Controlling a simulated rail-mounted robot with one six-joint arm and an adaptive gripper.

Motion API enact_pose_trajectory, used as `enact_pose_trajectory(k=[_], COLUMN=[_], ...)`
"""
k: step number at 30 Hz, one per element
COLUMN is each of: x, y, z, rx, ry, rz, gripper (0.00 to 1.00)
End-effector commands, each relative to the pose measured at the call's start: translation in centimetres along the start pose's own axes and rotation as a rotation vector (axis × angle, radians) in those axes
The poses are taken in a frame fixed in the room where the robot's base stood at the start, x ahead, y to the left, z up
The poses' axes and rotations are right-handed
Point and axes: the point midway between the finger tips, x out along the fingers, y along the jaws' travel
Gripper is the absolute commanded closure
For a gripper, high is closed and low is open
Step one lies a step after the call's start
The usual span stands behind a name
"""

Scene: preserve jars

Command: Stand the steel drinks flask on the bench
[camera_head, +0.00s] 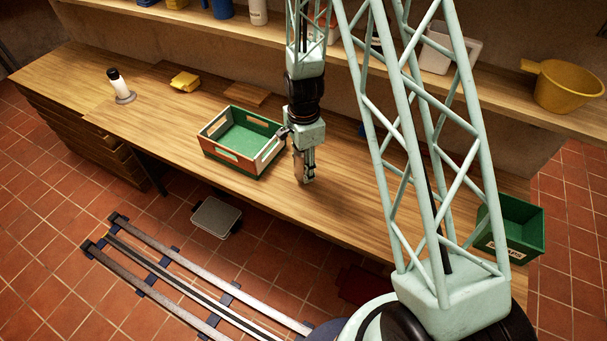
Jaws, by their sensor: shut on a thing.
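My gripper (304,172) points down over the wooden bench (345,205), just right of the green-lined crate. It is shut on a narrow, upright, brownish-grey thing that looks like the steel drinks flask (299,166). The fingers hide much of it. Its lower end is at or just above the bench top; I cannot tell whether it touches.
A crate with a green floor (214,125) stands left of my gripper. A green bin (517,228) is at the right. The bench front is mostly clear.

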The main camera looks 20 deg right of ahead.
Motion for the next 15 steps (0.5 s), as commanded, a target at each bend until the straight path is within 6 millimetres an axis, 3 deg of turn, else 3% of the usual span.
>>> enact_pose_trajectory(k=[15], x=[2.8], y=[0.0], z=[0.0], rx=[0.000], ry=[0.000], rz=[0.001], gripper=[0.77])
